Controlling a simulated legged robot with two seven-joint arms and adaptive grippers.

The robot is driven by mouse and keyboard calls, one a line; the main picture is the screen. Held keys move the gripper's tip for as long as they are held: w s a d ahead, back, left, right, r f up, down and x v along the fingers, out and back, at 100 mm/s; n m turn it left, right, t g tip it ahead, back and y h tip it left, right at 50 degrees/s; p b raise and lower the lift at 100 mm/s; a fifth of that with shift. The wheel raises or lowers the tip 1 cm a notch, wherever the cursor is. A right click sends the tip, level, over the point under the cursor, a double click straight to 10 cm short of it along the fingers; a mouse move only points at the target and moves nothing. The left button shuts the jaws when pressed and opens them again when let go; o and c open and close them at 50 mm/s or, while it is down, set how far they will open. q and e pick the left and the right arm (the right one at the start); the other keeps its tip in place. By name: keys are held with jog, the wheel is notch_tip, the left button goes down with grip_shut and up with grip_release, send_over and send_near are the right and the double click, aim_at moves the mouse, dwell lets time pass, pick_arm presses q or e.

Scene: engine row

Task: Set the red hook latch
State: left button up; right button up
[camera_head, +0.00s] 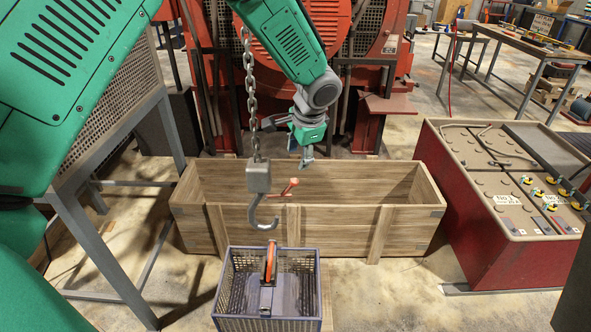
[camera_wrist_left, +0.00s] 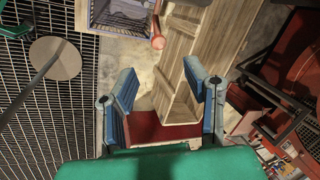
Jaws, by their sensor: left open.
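A grey hook (camera_head: 265,212) hangs from a chain (camera_head: 250,90) under a grey block (camera_head: 258,177). The red latch (camera_head: 287,190) sticks out to the right of the hook, its end raised. My left gripper (camera_head: 307,153) is behind and above the latch, apart from it, over the wooden crate. In the left wrist view its blue-padded fingers (camera_wrist_left: 159,84) are spread with nothing between them. A red rounded piece (camera_wrist_left: 157,41), seemingly the latch's end, shows beyond them. My right gripper is not in view.
A red cabinet (camera_head: 470,215) is at right, and red machinery (camera_head: 215,80) rises at the back.

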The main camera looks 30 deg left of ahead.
aim_at(293, 181)
pick_arm(q)
jog(key=p+x, duration=0.1)
jog(key=x, duration=1.2)
jog(key=shift+f+p, duration=0.3)
jog(key=shift+d, duration=0.2)
jog(key=shift+c, duration=0.4)
grip_shut()
